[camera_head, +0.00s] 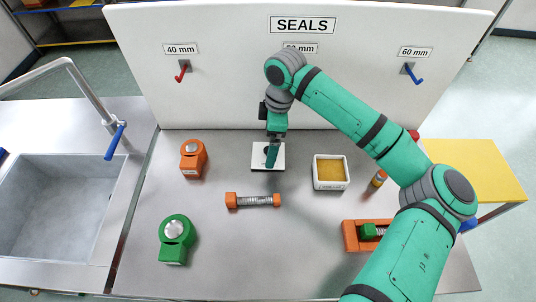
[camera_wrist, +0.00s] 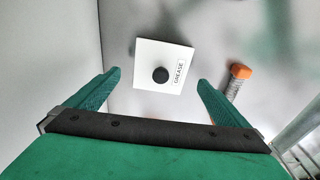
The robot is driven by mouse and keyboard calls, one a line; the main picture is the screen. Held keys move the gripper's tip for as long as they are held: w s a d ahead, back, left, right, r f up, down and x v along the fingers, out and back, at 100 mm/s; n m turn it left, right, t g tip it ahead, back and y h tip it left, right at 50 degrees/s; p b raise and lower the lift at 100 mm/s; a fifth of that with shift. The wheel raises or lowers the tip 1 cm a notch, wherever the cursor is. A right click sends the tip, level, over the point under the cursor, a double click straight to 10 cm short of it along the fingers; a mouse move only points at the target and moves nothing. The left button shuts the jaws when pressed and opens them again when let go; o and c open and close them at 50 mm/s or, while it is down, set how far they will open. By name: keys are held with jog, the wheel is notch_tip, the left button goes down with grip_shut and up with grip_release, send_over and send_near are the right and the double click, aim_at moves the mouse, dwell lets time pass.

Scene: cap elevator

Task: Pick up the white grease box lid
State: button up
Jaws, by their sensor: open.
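The white grease box lid (camera_head: 260,163) lies flat on the grey bench, in front of the white SEALS panel. In the wrist view the lid (camera_wrist: 152,55) shows a round black knob at its middle and a GREASE label on its right side. My gripper (camera_head: 272,158) is over the lid in the head view and hides part of it. In the wrist view my gripper (camera_wrist: 160,77) is open and empty. Its two green fingers stand apart, and the lid shows beyond and between them. I cannot tell the exact height above the knob.
An open white box (camera_head: 330,187) with yellow-brown contents stands right of the lid. An orange-ended threaded rod (camera_head: 253,200) lies in front. An orange device (camera_head: 193,158) and a green device (camera_head: 175,240) stand at left. A sink (camera_head: 62,205) is further left.

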jog(key=shift+a+f, duration=0.15)
jog(key=shift+f, duration=0.9)
jog(key=shift+a+f, duration=0.15)
jog(key=shift+f, duration=0.85)
jog(key=shift+s, duration=0.1)
jog(key=c, duration=1.1)
jog(key=shift+r, duration=0.55)
notch_tip(320, 180, up, 2)
jog(key=shift+r, duration=0.25)
jog(key=s+d+r, duration=0.2)
jog(key=s+r, duration=0.1)
jog(key=s, duration=0.1)
jog(key=s+d+r, duration=0.2)
jog(key=s+r, duration=0.1)
jog(key=s, duration=0.1)
jog(key=s+d+r, duration=0.2)
jog(key=s+r, duration=0.1)
jog(key=s, duration=0.1)
jog(key=shift+s+d+r, duration=0.2)
jog(key=shift+d, duration=0.1)
